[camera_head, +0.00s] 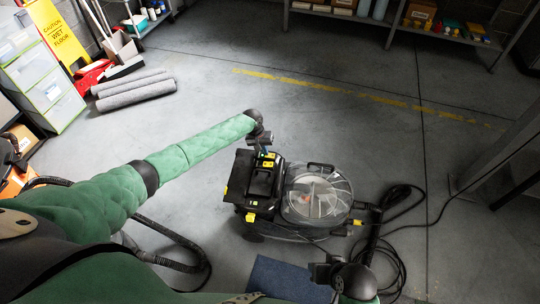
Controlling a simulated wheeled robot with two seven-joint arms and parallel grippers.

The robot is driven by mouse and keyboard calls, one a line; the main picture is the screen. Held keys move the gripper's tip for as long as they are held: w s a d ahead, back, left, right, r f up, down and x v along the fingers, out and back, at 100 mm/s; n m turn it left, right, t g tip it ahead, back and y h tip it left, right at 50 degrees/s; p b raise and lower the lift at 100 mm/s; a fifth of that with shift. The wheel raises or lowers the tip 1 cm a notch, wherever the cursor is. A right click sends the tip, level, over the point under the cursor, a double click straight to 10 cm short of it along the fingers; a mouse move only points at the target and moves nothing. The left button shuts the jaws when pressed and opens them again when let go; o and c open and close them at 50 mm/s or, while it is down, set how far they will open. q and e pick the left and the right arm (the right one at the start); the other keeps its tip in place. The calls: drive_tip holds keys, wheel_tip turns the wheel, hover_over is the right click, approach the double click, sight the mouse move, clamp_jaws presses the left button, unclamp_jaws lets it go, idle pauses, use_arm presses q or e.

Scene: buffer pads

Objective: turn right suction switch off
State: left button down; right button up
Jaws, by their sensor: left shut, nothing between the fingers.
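A black cleaning machine (238,182) with yellow parts and a clear round tank (318,198) stands on the floor at the middle. My left arm, in a green sleeve, reaches in from the left. Its gripper (265,151) is shut and empty, pointing down over the machine's rear top edge, close to a small yellow part. I cannot tell whether it touches. The suction switches are too small or hidden to make out. My right gripper (322,271) is at the bottom, in front of the machine and apart from it; its fingers are not clear.
A black hose and cable (401,240) lie coiled right of the machine. A blue mat (280,279) is in front. Shelves line the back. Floor behind the machine is clear.

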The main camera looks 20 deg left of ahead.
use_arm(q)
drive_tip(key=shift+f, duration=0.2)
drive_tip(key=shift+r, duration=0.15)
drive_tip(key=shift+d+p+v, duration=0.25)
drive_tip(key=shift+p+v, duration=0.65)
drive_tip(key=shift+v, duration=0.05)
drive_tip(key=shift+d+p+v, duration=0.2)
drive_tip(key=shift+p+v, duration=0.75)
drive_tip(key=shift+d+p+v, duration=0.25)
drive_tip(key=shift+p+v, duration=0.65)
drive_tip(key=shift+v, duration=0.05)
drive_tip(key=shift+r, duration=0.15)
